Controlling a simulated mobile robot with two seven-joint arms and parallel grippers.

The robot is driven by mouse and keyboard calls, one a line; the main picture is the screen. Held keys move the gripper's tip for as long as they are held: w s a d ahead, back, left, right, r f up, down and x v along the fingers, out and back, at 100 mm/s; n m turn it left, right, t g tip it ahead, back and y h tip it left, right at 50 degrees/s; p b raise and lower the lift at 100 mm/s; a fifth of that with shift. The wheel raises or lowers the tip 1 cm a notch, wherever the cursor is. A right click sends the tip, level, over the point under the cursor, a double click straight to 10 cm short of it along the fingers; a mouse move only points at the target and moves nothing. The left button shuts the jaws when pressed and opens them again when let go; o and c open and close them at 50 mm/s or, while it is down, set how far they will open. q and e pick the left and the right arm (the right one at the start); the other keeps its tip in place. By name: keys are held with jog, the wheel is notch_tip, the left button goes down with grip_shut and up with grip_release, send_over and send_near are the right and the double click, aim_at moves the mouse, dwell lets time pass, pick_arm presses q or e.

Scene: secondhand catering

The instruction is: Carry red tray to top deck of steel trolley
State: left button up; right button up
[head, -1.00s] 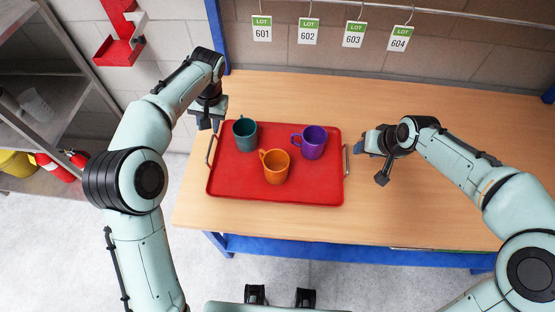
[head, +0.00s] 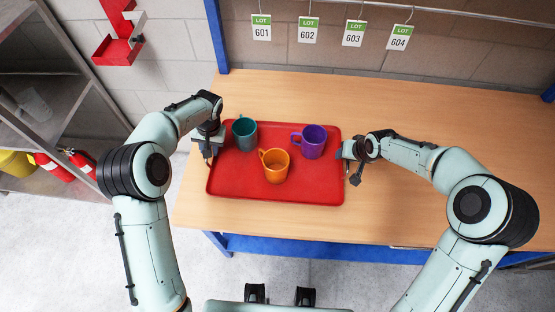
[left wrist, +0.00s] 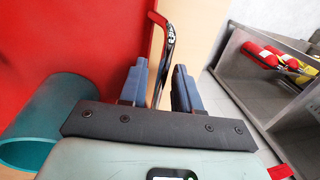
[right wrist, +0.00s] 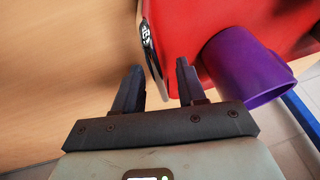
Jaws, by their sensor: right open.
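The red tray (head: 240,183) lies flat on the wooden table and bears a teal mug (head: 244,133), an orange mug (head: 275,166) and a purple mug (head: 313,141). My left gripper (head: 208,158) is at the tray's left end. In the left wrist view its open fingers (left wrist: 160,70) straddle the metal tray handle (left wrist: 165,45), with a gap showing. My right gripper (head: 346,158) is at the right end. In the right wrist view its open fingers (right wrist: 158,75) are either side of the other handle (right wrist: 150,48). I cannot make out a steel trolley.
A grey shelving unit (head: 70,105) with red extinguishers (head: 55,168) stands at the left. A red wall bracket (head: 118,50) and lot tags (head: 308,30) hang at the back. The table (head: 450,120) is clear to the right of the tray.

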pick_arm(q)
grip_shut()
pick_arm(e)
jog(key=c, duration=0.6)
grip_shut()
pick_arm(q)
jog(key=shift+w+r, duration=0.1)
pick_arm(e)
jog(key=shift+w+r, duration=0.1)
jog(key=shift+r, duration=0.05)
